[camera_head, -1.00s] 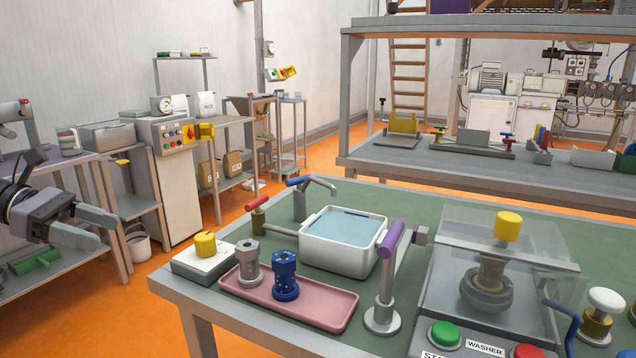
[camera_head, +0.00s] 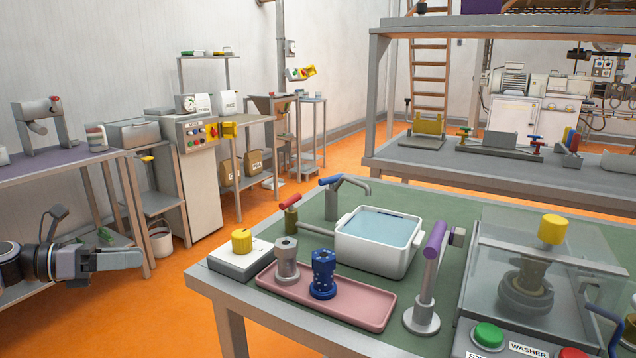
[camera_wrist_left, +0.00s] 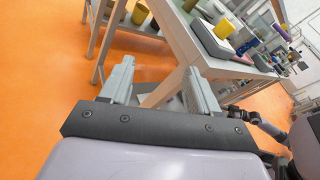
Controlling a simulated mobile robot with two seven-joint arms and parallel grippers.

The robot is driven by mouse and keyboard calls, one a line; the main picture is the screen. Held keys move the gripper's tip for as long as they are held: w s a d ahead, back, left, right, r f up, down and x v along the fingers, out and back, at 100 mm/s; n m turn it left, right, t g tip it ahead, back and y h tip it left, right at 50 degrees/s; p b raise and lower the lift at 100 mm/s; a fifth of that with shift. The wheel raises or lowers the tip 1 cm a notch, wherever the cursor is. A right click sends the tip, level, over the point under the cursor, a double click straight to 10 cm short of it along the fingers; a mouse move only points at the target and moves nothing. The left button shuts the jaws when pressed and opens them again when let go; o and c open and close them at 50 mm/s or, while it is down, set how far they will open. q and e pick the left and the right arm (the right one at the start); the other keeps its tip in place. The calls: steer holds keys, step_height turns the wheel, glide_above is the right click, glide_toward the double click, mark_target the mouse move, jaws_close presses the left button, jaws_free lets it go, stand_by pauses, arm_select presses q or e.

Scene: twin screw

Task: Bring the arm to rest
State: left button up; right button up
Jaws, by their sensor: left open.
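My left gripper (camera_head: 120,260) is at the lower left of the head view, low and left of the green-topped table, clear of it. In the left wrist view its two fingers (camera_wrist_left: 158,88) are spread apart with nothing between them. The fingers point toward the table's leg and edge, with orange floor around. My right gripper is in neither view.
The table (camera_head: 225,290) carries a pink tray (camera_head: 350,308) with a grey and a blue part, a white basin (camera_head: 375,262), a yellow-knobbed box (camera_head: 240,262) and a washer (camera_head: 520,270). A purple-topped bench (camera_head: 60,170) stands behind my left arm. Orange floor (camera_head: 180,310) is open between them.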

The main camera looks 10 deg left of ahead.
arm_select(q)
steer(key=s+d+f+n+t+y, duration=0.2)
steer(key=s+f+n+t+y, duration=0.1)
steer(key=f+n, duration=0.55)
steer(key=s+d+f+n+t+y, duration=0.2)
steer(key=s+d+f+n+y, duration=0.1)
steer(key=f+n, duration=0.5)
steer(key=s+d+f+n+g+y, duration=0.1)
steer(key=s+f+n+g+y, duration=0.2)
steer(key=s+f+n, duration=0.55)
steer(key=s+d+f+n+g+y, duration=0.1)
steer(key=s+f+n+g+y, duration=0.15)
steer(key=s+n, duration=0.6)
steer(key=s+d+f+n+t+h, duration=0.1)
steer(key=s+d+n+t, duration=0.15)
steer(key=d+n, duration=0.9)
steer(key=s+d+r+m+p, duration=0.1)
steer(key=d+r+m+p, duration=0.2)
steer(key=r+p, duration=0.6)
steer(key=m+p, duration=0.2)
steer(key=p, duration=0.2)
steer(key=shift+s+r+g, duration=0.15)
steer(key=shift+r+g, duration=0.15)
steer(key=shift+r, duration=0.05)
steer(key=shift+d, duration=0.1)
